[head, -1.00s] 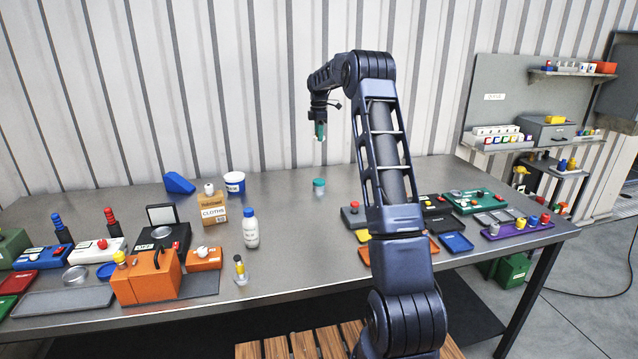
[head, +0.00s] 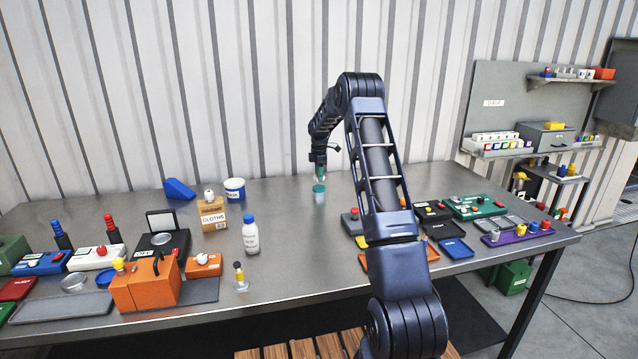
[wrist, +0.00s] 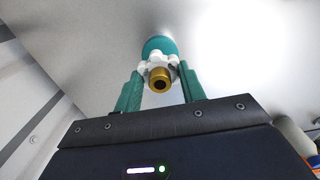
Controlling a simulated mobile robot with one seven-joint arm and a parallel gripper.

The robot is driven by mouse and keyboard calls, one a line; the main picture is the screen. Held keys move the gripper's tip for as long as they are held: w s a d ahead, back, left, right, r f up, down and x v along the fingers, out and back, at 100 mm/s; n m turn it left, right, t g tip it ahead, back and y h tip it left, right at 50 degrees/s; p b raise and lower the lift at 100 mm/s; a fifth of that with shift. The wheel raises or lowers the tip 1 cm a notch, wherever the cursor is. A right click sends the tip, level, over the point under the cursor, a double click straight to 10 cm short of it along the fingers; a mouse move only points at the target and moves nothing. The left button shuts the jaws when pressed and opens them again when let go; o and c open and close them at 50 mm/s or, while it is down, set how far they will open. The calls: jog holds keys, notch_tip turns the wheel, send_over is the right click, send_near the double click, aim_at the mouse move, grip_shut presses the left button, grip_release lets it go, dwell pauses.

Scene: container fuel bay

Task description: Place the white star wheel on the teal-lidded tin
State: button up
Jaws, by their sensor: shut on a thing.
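My gripper (head: 319,172) hangs from the arm over the back middle of the table, just above the teal-lidded tin (head: 319,189). In the wrist view my gripper (wrist: 160,72) has its two teal fingers shut on the white star wheel (wrist: 172,61), which has a brass hub facing the camera. The tin's teal lid (wrist: 158,44) shows right beyond the wheel. I cannot tell whether the wheel touches the lid. In the head view the wheel is too small to make out between the fingers.
The table (head: 300,245) is clear around the tin. To the left stand a cloths box (head: 212,214), a white tub with a blue band (head: 235,190), a white bottle (head: 251,235) and a blue wedge (head: 179,189). Trays and small parts lie to the right.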

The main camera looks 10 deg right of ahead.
aim_at(319, 188)
jog(key=shift+f, duration=2.05)
jog(key=shift+f, duration=0.15)
jog(key=o, duration=1)
jog(key=shift+c, duration=0.2)
